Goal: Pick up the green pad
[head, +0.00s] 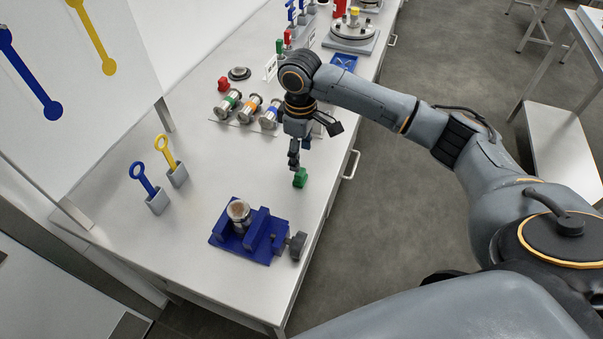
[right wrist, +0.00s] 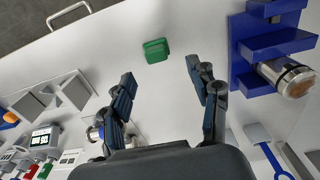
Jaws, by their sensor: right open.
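The green pad (head: 300,178) is a small block on the metal table near its right edge. In the right wrist view the green pad (right wrist: 156,50) lies beyond the fingertips, between their lines and apart from both. My right gripper (head: 294,162) points down just beside and above the pad in the head view. In the right wrist view the right gripper (right wrist: 161,78) has its two dark fingers spread with nothing between them. My left gripper is not in view.
A blue vise-like fixture (head: 275,243) holding a metal cylinder (head: 238,212) stands nearer on the table. Blue (head: 158,202) and yellow (head: 179,176) handled tools stand in grey holders at left. Banded metal cylinders (head: 228,105) lie farther back. The table around the pad is clear.

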